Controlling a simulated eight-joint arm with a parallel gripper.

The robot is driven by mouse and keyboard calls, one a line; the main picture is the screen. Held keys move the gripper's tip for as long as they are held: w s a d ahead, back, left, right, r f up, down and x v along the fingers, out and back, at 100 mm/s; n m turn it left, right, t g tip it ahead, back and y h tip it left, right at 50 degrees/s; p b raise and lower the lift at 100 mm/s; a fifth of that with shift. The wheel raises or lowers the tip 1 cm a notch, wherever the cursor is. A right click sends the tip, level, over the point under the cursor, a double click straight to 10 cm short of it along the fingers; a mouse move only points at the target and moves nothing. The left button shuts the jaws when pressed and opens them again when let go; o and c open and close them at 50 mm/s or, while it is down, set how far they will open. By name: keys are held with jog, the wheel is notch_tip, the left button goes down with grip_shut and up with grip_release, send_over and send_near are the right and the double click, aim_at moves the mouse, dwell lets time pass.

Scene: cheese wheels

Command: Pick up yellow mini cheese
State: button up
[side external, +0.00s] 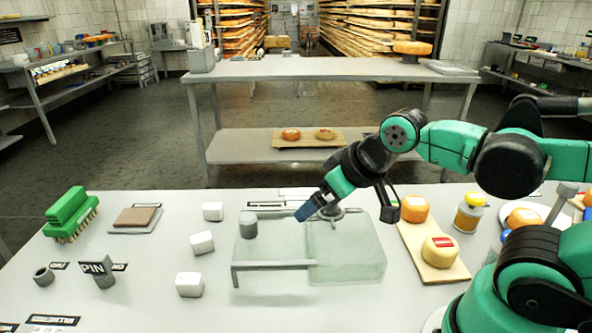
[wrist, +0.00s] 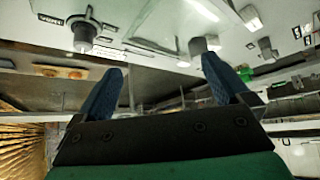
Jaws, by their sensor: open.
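The yellow mini cheese (side external: 439,250) is a small pale-yellow wheel with a red label. In the side external view it sits on a wooden board (side external: 455,272) at the right of the table. An orange mini cheese (side external: 415,208) stands behind it on the same board. My gripper (side external: 306,211) is over the glass box, well left of the yellow cheese and apart from it. In the wrist view my gripper (wrist: 160,85) shows two blue fingers spread wide with nothing between them. The yellow cheese cannot be made out in the wrist view.
The clear glass box (side external: 347,265) lies below my gripper, with a grey cylinder (side external: 248,225) at its left. White blocks (side external: 202,243) and a green brush (side external: 71,213) are further left. A yellow-topped jar (side external: 468,213) stands right of the board.

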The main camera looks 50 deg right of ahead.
jog(key=s+d+f+m+g+h, duration=0.1)
jog(key=d+m, duration=0.3)
jog(key=m, duration=0.1)
jog(key=m+g, duration=0.5)
jog(key=m, duration=1.2)
send_over(445, 242)
jog(key=w+a, duration=0.2)
jog(key=w, duration=0.3)
jog(key=f, duration=0.4)
jog(key=shift+s+d+f, duration=0.15)
jog(key=shift+d+f, duration=0.1)
jog(key=shift+f, duration=0.1)
jog(key=s+m, duration=0.1)
jog(key=m, duration=0.1)
jog(key=s+d+m, duration=0.1)
jog(key=s+m, duration=0.1)
jog(key=s+f+m+g+y, duration=0.1)
jog(key=m, duration=0.1)
jog(key=shift+s+d, duration=0.2)
jog(key=shift+s, duration=0.05)
jog(key=shift+s+f+m, duration=0.1)
jog(key=shift+f+m, duration=0.05)
jog(key=shift+m, duration=0.25)
jog(key=shift+f, duration=2.7)
